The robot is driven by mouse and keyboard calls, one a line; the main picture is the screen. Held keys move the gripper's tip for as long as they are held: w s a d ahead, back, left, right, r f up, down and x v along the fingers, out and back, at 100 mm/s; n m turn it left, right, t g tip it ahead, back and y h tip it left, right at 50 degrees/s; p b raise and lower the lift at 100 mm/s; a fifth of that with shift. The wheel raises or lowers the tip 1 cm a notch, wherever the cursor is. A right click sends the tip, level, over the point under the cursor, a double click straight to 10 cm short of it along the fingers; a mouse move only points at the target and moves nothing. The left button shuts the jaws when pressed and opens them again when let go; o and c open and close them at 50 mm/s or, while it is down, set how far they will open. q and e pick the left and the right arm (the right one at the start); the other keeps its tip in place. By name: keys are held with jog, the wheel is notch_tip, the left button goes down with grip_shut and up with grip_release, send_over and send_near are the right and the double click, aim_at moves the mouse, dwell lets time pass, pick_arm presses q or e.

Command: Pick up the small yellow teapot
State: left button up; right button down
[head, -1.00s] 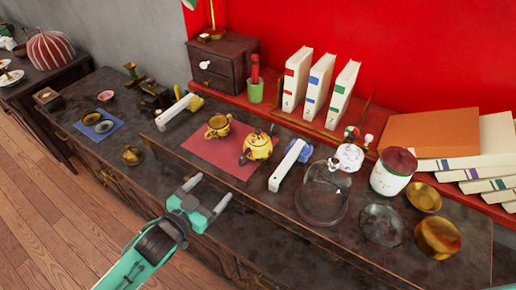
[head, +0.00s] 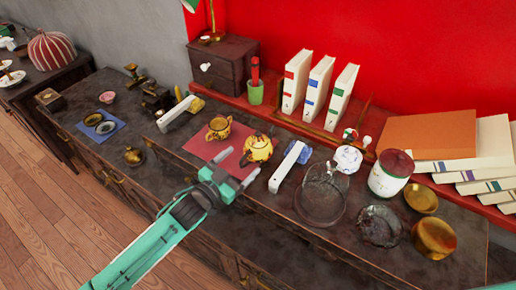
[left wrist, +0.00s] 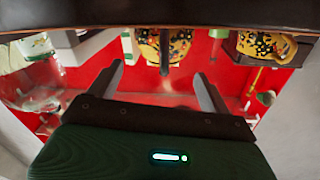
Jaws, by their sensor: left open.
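The small yellow teapot (head: 260,147), dark-patterned, stands on the red mat (head: 207,152). It shows upside down at the top of the left wrist view (left wrist: 152,50), partly cut off by a dark edge. A similar yellow pot (head: 218,128) stands to its left on the same mat. My left gripper (head: 243,163) is open and empty, just in front of the teapot at the mat's near edge. In the left wrist view its two fingers (left wrist: 159,72) point toward the teapot, which lies between their directions and beyond the tips. My right gripper is not in view.
White bars (head: 287,167) flank the mat on the right and left (head: 180,114). A glass dome (head: 321,195), a white teapot (head: 347,159) and brass bowls (head: 434,238) stand to the right. White books (head: 318,83) stand behind on a red shelf.

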aim_at(247, 155)
pick_arm(q)
jog(key=x, duration=0.3)
jog(key=shift+w+d+p, duration=0.2)
jog(key=shift+w+p, duration=0.1)
jog(key=shift+p, duration=0.05)
jog(key=shift+w+d+f, duration=0.1)
jog(key=shift+w+d, duration=0.05)
jog(key=shift+c, duration=0.4)
jog(key=c, duration=0.3)
grip_shut()
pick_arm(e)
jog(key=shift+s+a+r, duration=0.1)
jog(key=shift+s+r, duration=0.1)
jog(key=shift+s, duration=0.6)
